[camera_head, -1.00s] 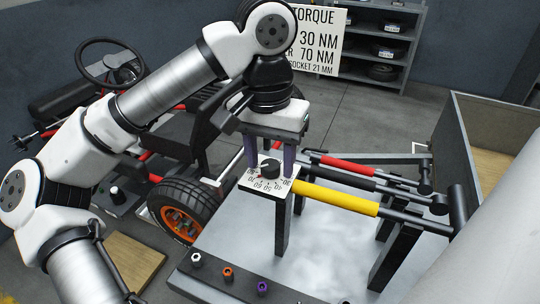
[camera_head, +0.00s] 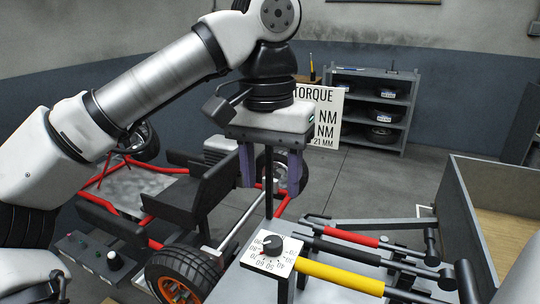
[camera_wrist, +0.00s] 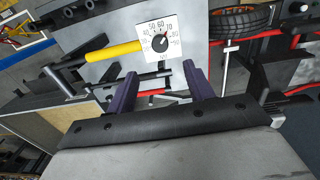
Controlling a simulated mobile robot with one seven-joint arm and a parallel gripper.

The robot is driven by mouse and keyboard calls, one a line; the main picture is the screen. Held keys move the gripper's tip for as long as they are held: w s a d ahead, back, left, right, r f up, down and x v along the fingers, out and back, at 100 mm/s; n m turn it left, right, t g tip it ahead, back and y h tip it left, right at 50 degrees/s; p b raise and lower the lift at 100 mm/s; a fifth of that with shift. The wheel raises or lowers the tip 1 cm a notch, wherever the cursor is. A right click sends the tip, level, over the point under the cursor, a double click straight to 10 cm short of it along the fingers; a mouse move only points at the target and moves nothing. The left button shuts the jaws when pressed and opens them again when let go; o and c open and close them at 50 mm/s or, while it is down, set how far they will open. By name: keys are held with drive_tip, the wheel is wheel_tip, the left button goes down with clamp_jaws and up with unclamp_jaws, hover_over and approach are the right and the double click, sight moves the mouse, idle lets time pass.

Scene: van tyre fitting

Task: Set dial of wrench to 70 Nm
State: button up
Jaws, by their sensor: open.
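The yellow-handled wrench (camera_head: 340,277) lies on the rack, its white dial plate (camera_head: 290,245) at its left end. A round black knob (camera_head: 272,244) with a red mark stands on the plate. In the wrist view the knob (camera_wrist: 159,44) shows its red mark pointing up-right, towards about the printed 70; the exact setting is too small to confirm. My gripper (camera_head: 270,180) is open and empty, raised above the plate and apart from the knob. Its two purple fingers also show in the wrist view (camera_wrist: 160,69), with the knob beyond their tips.
Red-handled (camera_head: 350,237) and black-handled (camera_head: 345,250) wrenches lie behind the yellow one. A sign (camera_head: 325,115), partly hidden by my gripper, shows torque text. A wheel (camera_head: 180,278) and red-framed chassis are at left. A large grey-walled crate (camera_head: 478,240) stands at right.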

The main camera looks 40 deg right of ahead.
drive_tip(key=shift+r, duration=1.1)
